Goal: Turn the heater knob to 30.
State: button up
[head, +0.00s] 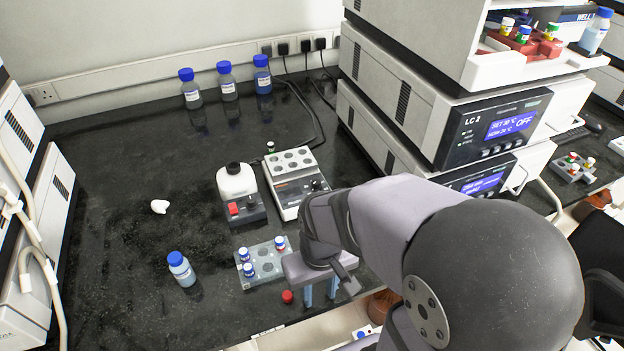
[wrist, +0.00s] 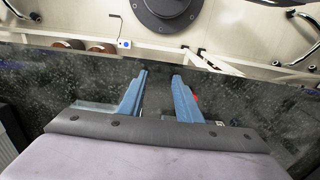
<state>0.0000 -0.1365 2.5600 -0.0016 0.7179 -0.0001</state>
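The heater (head: 284,193) is a light grey box on the black bench, with a grey block of round wells on top. Its dark heater knob (head: 316,185) shows at the right of its front panel, just beyond my arm. The knob's setting is too small to read. My gripper (head: 320,294) is in front of the heater, near the bench's front edge, pointing down and apart from the knob. In the wrist view its two blue fingers (wrist: 159,78) are spread with nothing between them. The knob is not seen in the wrist view.
A grey vial rack (head: 268,264) and a red cap (head: 287,296) lie close to my gripper. A blue-capped bottle (head: 181,269) stands farther left. The left bench is mostly clear.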

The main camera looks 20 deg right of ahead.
jog(key=shift+o, duration=0.9)
